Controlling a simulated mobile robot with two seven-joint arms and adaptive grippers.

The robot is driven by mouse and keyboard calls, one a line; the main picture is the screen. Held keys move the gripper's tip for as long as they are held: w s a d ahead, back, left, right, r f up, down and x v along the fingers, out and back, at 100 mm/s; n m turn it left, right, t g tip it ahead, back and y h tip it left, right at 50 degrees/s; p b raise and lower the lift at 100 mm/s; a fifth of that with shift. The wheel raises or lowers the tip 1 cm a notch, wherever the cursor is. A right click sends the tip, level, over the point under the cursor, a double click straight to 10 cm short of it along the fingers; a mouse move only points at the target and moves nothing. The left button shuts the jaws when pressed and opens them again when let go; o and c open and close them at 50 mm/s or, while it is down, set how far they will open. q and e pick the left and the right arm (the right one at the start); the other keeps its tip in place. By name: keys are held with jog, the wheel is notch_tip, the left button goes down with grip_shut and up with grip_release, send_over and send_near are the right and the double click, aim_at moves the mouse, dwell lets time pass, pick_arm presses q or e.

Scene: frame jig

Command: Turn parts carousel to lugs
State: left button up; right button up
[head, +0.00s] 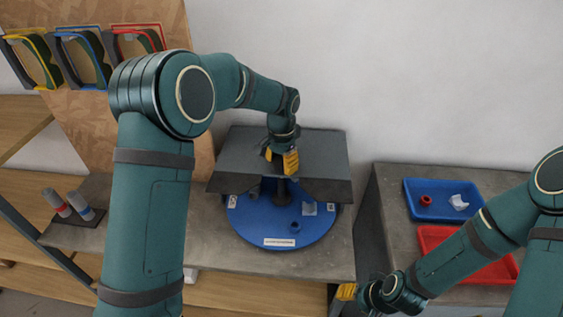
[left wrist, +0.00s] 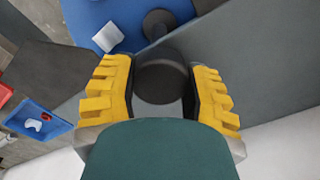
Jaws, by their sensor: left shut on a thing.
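The parts carousel is a round blue turntable (head: 262,228), partly under a grey cover (head: 235,152). A white label (head: 279,242) faces the front; a small blue round part (head: 295,226) and a pale block (head: 309,208) sit on it. The pale block also shows in the left wrist view (left wrist: 108,37). A dark post rises from its middle to a dark round knob (left wrist: 161,78). My left gripper (head: 284,161) is shut on this knob, one yellow finger on each side. My right gripper (head: 347,292) is low at the table's right edge; its finger gap is unclear. Lugs cannot be identified for certain.
At right, a grey bench holds a blue tray (head: 415,211) with a red ring and white part, and a red tray (head: 430,245) partly behind my right arm. A dark stand with two cylinders (head: 78,205) is at left. Coloured frames (head: 80,62) hang on a board.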

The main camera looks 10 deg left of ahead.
pick_arm(q)
jog(key=shift+s+f+n, duration=0.1)
jog(key=shift+f+n, duration=0.05)
jog(key=shift+n, duration=2.05)
jog(key=shift+n+p, duration=0.3)
jog(key=shift+n, duration=1.8)
jog(key=shift+n+p, duration=0.3)
jog(key=shift+n, duration=1.9)
jog(key=shift+n+p, duration=0.4)
jog(key=shift+n, duration=1.8)
jog(key=o, duration=1.4)
